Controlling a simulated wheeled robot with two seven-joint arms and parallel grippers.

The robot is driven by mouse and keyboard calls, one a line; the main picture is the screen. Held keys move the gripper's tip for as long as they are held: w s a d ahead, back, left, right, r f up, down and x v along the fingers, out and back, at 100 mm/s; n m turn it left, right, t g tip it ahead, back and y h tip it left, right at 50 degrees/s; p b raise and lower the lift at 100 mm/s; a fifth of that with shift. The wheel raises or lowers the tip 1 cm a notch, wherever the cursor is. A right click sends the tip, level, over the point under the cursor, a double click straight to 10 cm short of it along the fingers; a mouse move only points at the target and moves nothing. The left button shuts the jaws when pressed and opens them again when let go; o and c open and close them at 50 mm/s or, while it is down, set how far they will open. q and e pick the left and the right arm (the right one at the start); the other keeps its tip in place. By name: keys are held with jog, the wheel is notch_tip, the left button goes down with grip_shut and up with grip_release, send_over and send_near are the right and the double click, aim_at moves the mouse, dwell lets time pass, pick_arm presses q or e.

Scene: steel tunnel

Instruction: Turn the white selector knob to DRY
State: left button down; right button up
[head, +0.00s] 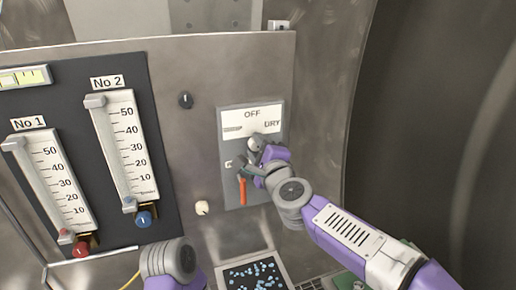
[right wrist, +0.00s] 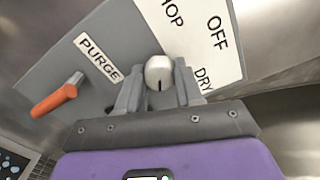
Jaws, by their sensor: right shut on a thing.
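The white selector knob (head: 256,143) sits on the grey switch panel (head: 234,191), below the OFF and DRY labels. It also shows in the right wrist view (right wrist: 159,70), with a short dark mark on its lower part pointing towards my gripper. The DRY label (right wrist: 204,80) lies to the right of the knob there, OFF up and to the right. My right gripper (right wrist: 158,88) is shut on the knob, one finger on each side. In the head view the right gripper (head: 254,158) partly covers the knob. My left gripper is out of view.
An orange-red lever (right wrist: 54,100) projects from the panel near the PURGE label (right wrist: 97,59). Left stand two flow gauges with red (head: 81,249) and blue (head: 144,219) knobs. A small black knob (head: 185,100) is above, a cream knob (head: 202,208) below left.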

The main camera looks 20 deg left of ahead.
jog(key=o, duration=1)
jog(key=shift+o, duration=0.2)
jog(key=b+v, duration=0.1)
jog(key=v, duration=0.6)
jog(key=shift+s+d, duration=0.15)
jog(key=shift+s, duration=0.05)
